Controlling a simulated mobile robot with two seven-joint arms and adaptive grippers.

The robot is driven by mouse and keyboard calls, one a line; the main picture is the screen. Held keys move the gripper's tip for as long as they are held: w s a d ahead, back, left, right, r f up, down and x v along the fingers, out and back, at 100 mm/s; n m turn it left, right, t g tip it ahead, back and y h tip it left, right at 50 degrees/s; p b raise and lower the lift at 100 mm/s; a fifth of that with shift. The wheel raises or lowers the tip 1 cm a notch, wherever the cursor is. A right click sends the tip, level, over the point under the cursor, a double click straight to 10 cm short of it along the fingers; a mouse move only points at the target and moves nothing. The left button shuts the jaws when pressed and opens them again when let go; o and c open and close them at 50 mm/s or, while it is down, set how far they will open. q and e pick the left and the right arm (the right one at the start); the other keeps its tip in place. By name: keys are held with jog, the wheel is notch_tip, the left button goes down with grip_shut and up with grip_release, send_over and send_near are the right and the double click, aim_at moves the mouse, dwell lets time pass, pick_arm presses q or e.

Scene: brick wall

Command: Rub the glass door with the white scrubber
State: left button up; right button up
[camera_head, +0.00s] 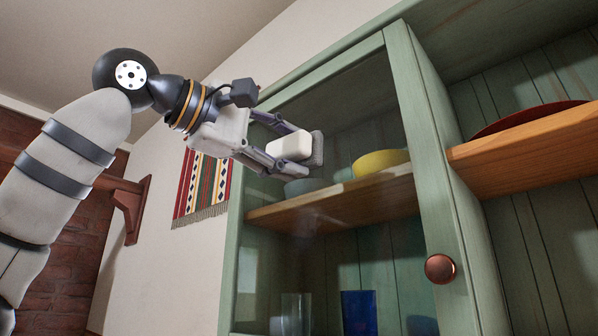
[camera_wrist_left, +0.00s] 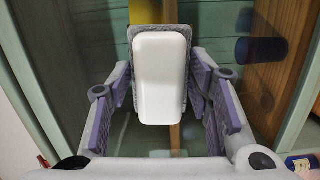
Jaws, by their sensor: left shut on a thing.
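The white scrubber (camera_head: 290,147) is a white block with a grey bristle pad. My left gripper (camera_head: 284,148) is shut on it and holds it up at the glass door (camera_head: 330,100) of the green cabinet, with the grey pad facing the glass. In the left wrist view the scrubber (camera_wrist_left: 160,78) sits between the purple-grey fingers (camera_wrist_left: 160,100). I cannot tell for certain whether the pad touches the glass. The door has a green frame and a round copper knob (camera_head: 440,268). My right gripper is in neither view.
Behind the glass, a wooden shelf (camera_head: 335,205) bears a yellow bowl (camera_head: 380,162) and a grey bowl (camera_head: 305,186). A blue cup (camera_head: 358,312) and a clear glass (camera_head: 296,314) stand below. A red plate (camera_head: 530,117) lies on the open right shelf. A woven hanging (camera_head: 203,187) is on the wall.

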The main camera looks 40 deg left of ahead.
aim_at(301, 232)
pick_arm(q)
jog(key=w+a+f+n, duration=0.1)
jog(key=a+f+n, duration=0.7)
jog(key=f, duration=0.1)
jog(key=shift+t, duration=0.4)
jog(key=shift+a+f+x, duration=0.1)
jog(key=shift+a+x, duration=0.1)
jog(key=shift+x, duration=1.35)
jog(key=shift+a+f+x, duration=0.1)
jog(key=shift+a+x, duration=0.1)
jog(key=shift+x, duration=1.4)
jog(key=shift+x, duration=1.05)
jog(key=shift+f, duration=0.15)
jog(key=shift+s+d, duration=0.15)
jog(key=shift+d, duration=0.8)
jog(key=shift+s+d, duration=0.1)
jog(key=shift+d, duration=0.85)
jog(key=shift+w, duration=0.1)
jog(key=shift+w+a, duration=0.15)
jog(key=shift+a, duration=0.85)
jog(key=shift+w+a, duration=0.15)
jog(key=shift+a, duration=0.9)
